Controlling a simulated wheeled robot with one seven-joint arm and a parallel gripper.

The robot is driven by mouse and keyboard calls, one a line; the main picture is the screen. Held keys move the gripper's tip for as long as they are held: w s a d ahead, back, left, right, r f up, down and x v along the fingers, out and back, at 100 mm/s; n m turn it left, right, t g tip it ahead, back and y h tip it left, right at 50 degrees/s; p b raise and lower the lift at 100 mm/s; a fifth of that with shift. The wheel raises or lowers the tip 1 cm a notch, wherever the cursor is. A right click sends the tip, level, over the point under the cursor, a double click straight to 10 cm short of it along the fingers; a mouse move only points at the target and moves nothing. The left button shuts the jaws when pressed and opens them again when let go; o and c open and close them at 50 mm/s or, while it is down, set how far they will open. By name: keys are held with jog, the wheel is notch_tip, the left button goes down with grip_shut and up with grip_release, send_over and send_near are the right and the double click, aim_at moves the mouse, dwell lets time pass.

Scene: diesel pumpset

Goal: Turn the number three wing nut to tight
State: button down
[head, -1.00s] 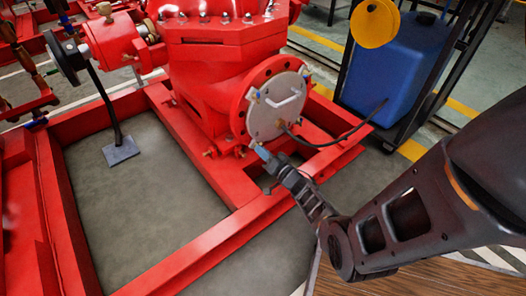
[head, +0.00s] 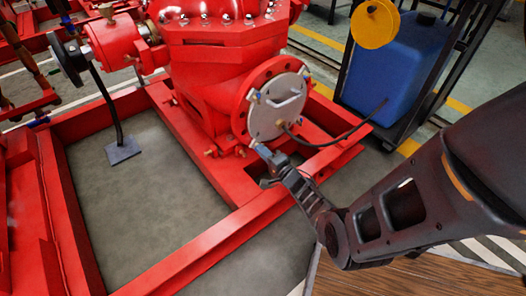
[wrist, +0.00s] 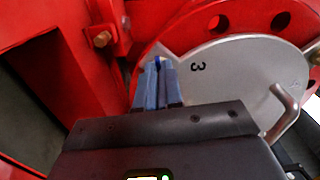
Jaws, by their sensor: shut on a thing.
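The round grey cover plate (head: 268,121) sits on the red flange of the pump casing, with a bent handle on its face. In the wrist view the plate (wrist: 225,75) bears a dark "3" beside a lug at its edge. The number three wing nut (wrist: 157,61) is at that lug; only a small blue bit shows between the fingertips, so its angle cannot be told. My gripper (wrist: 157,78) is shut on it with its blue-grey fingers. In the head view my gripper (head: 262,150) reaches the plate's lower left edge.
Red frame beams (head: 240,225) run below and in front of the pump. A black hose (head: 335,142) leaves the plate to the right. A blue tank (head: 392,65) stands in a dark rack at the right. In the wrist view a brass bolt (wrist: 102,39) is left of the fingers.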

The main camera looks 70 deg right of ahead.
dwell(0.5)
jog(key=c, duration=1.3)
grip_release()
jog(key=p+v, duration=0.2)
jog(key=v, duration=0.5)
jog(key=shift+s+a, duration=0.2)
jog(key=shift+s, duration=0.15)
jog(key=shift+a, duration=0.1)
